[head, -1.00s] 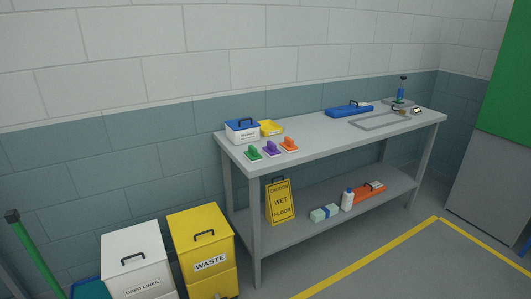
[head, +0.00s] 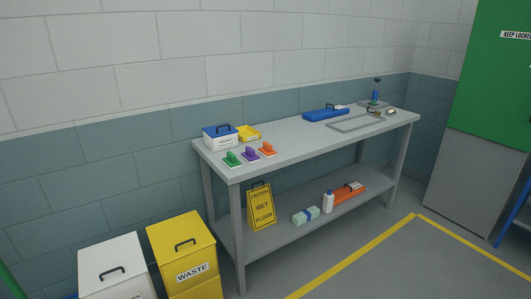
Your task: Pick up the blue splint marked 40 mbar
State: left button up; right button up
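A blue splint (head: 326,114) with a dark handle lies on the bench top towards the back, right of the middle. A small pale label shows at its right end, but its text is too small to read. An orange splint (head: 348,194) of similar shape lies on the lower shelf, also with a small pale label. Neither of my grippers shows in the head view.
The grey bench (head: 290,152) stands along the wall. On it are a white box with a blue lid (head: 220,139), a yellow tray (head: 249,132), several coloured handled blocks and a grey frame (head: 356,124). Floor in front is clear.

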aim_at(321, 114)
jog(key=i+u, duration=0.1)
jog(key=i, duration=1.2)
jog(key=i+l, duration=0.2)
jog(key=l, duration=0.15)
jog(key=i+l+u, duration=0.1)
jog(key=l, duration=0.25)
jog(key=i+l, duration=0.25)
jog(key=l, duration=0.15)
jog(key=i+l, duration=0.2)
jog(key=l, duration=0.15)
jog(key=u, duration=0.05)
